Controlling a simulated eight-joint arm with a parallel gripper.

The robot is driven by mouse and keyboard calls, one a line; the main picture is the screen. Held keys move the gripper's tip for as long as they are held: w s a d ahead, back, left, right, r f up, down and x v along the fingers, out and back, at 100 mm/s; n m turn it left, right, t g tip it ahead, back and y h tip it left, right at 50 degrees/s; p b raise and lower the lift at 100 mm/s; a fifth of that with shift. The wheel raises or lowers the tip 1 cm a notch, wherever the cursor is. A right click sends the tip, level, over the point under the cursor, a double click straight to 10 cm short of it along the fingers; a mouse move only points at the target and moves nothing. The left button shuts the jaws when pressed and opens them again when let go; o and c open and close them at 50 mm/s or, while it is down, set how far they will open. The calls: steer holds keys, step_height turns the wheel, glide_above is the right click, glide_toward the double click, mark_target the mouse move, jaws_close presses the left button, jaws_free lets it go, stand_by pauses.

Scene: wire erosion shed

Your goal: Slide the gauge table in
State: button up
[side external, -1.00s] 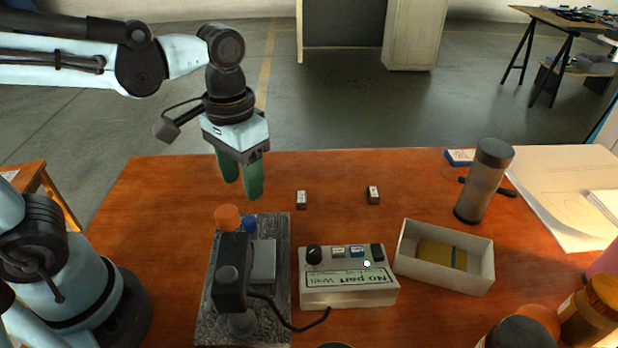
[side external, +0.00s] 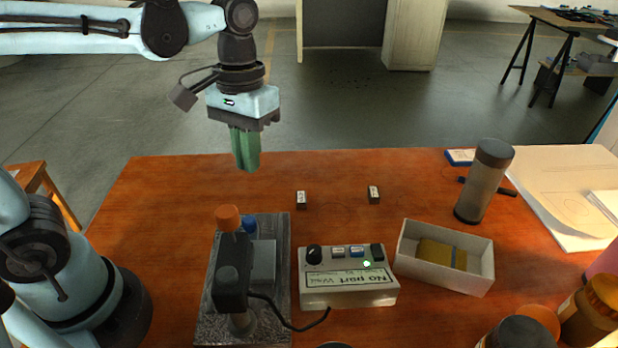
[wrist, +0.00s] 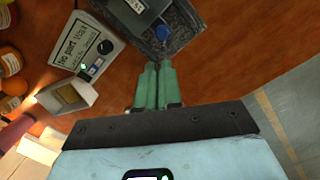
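The gauge stands on a speckled stone base (side external: 278,300) at the front left of the bench, with a dark upright head (side external: 232,285) and an orange knob (side external: 228,217). The gauge table looks to be the grey block (side external: 263,262) beside the head. A blue knob (side external: 249,225) sits at its far end, and this knob also shows in the wrist view (wrist: 162,32). My gripper (side external: 246,170) is above the bench behind the gauge, apart from it. Its green fingers (wrist: 159,66) are together with nothing visible between them.
A control box (side external: 348,290) reading "No part Wait" with a green light is right of the gauge, joined by a cable. A white tray (side external: 410,270) holds a yellowish piece (side external: 436,254). Two small labelled blocks (side external: 301,200) (side external: 374,195) lie behind. A grey cylinder (side external: 484,182) stands right.

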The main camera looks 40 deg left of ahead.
steer(key=w+f+n, duration=0.1)
steer(key=w+a+n+g+h, duration=0.1)
steer(key=w+n, duration=0.1)
steer(key=w+a+f+n+h, duration=0.1)
steer(key=w+n, duration=0.1)
steer(key=shift+f+g, duration=0.35)
steer(key=shift+g, duration=0.05)
jaws_close()
steer(key=shift+n+h, duration=0.3)
steer(key=shift+n, duration=0.5)
steer(key=x, duration=1)
steer(key=shift+w+a+f, duration=0.2)
steer(key=shift+w+a, duration=0.15)
steer(key=shift+a, duration=0.05)
steer(key=shift+s+d+f, duration=0.2)
steer(key=shift+s+d, duration=1.25)
steer(key=shift+s, duration=0.05)
